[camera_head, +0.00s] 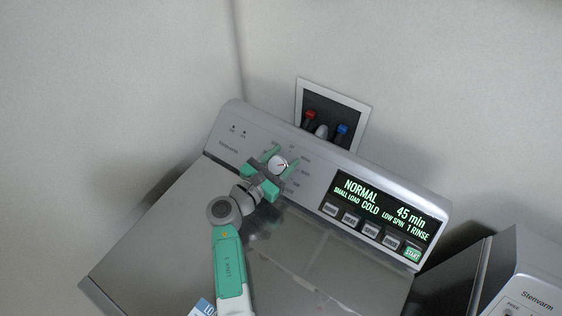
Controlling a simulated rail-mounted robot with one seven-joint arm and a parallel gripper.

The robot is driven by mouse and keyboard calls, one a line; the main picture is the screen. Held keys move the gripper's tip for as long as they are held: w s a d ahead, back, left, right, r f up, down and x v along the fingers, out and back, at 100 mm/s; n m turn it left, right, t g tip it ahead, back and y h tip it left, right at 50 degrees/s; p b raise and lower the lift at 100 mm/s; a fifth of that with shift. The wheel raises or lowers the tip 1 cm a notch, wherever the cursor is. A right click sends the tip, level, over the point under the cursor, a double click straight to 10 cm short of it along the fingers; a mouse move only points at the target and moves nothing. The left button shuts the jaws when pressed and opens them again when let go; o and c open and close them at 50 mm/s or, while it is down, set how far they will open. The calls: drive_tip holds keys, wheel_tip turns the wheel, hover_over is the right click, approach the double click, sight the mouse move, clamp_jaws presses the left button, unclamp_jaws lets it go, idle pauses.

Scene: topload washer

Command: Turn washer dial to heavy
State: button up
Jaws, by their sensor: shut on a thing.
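The washer (240,133) is grey, with a control panel sloping along its back, tilted in the head view. Its round white-faced dial (279,164) sits left of centre on the panel, with small labels around it too small to read. My gripper (278,162) is at the dial, one green finger on each side, shut on it. The fingers and palm hide part of the dial's rim and some labels. The display (379,211) shows NORMAL, 45 min, SMALL LOAD, COLD, LOW SPIN and 1 RINSE in green.
A row of buttons (369,229) and a green START button (412,254) lie below the display. A wall box with red and blue taps (326,123) is behind the panel. The lid (311,258) is closed. Another appliance (520,268) stands at the lower right.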

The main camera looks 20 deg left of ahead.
sight(276, 166)
drive_tip(key=m+g+h+b, duration=0.1)
drive_tip(key=m, duration=0.1)
drive_tip(key=m+g+h+b, duration=0.1)
drive_tip(key=m, duration=0.1)
drive_tip(key=m+g+h+b, duration=0.1)
drive_tip(key=m+h, duration=0.1)
drive_tip(key=shift+s+d+f, duration=0.1)
drive_tip(key=shift+s+d, duration=0.05)
drive_tip(key=shift+d, duration=0.1)
drive_tip(key=shift+m+g+h+b, duration=0.3)
drive_tip(key=shift+m, duration=0.2)
drive_tip(key=o, duration=1)
drive_tip(key=shift+c, duration=0.2)
drive_tip(key=v, duration=0.7)
drive_tip(key=shift+s+a+p, duration=0.2)
drive_tip(key=shift+s+p, duration=0.1)
drive_tip(key=shift+s, duration=0.05)
